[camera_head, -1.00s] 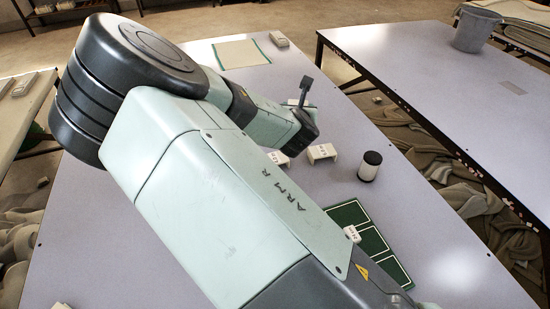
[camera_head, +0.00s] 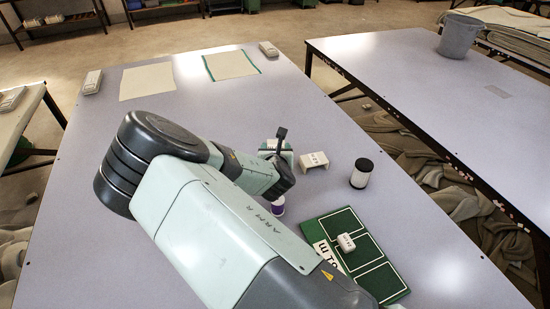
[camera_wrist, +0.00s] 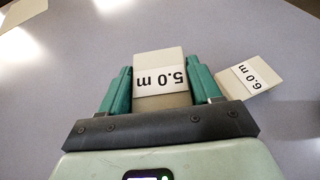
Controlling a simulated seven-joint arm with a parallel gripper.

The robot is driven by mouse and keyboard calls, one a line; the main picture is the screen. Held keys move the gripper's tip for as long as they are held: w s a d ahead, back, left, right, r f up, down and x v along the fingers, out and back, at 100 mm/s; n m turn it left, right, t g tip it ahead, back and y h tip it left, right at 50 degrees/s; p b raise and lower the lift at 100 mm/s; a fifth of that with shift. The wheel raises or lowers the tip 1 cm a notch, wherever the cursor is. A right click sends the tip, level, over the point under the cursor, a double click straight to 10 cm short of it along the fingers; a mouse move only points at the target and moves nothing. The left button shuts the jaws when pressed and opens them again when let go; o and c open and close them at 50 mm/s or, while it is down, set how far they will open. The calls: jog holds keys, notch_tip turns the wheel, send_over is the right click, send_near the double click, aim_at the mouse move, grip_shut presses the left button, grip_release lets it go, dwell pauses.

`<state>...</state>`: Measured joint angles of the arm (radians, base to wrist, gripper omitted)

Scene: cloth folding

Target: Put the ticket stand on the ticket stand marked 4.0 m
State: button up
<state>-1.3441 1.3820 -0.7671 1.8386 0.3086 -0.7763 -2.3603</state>
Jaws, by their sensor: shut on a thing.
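In the wrist view, my gripper (camera_wrist: 158,74) is shut on a pale ticket stand (camera_wrist: 159,62) marked 5.0 m, with a green finger on each side of it. A second ticket stand (camera_wrist: 251,75), marked 6.0 m, is right of the right finger, apart from the held one. In the head view, the gripper's fingers are mostly hidden by my arm. A white ticket stand (camera_head: 314,161) stands just right of the gripper. A small white block (camera_head: 346,242) lies on the green board; its label is unreadable. No 4.0 m mark is readable.
A green board (camera_head: 355,228) with white outlines lies right of my arm. A black-topped white cylinder (camera_head: 361,173) stands beyond it. A purple and white thing (camera_head: 278,206) is partly hidden by my arm. Two pale sheets (camera_head: 147,81) (camera_head: 231,64) lie at the far end.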

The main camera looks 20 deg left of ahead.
jog(key=shift+f, duration=1.7)
jog(key=shift+f, duration=0.15)
jog(key=o, duration=1)
jog(key=shift+s+r, duration=0.15)
jog(key=shift+r, duration=0.05)
jog(key=v, duration=1.1)
jog(key=shift+s+d+r, duration=0.15)
jog(key=shift+s+d, duration=0.1)
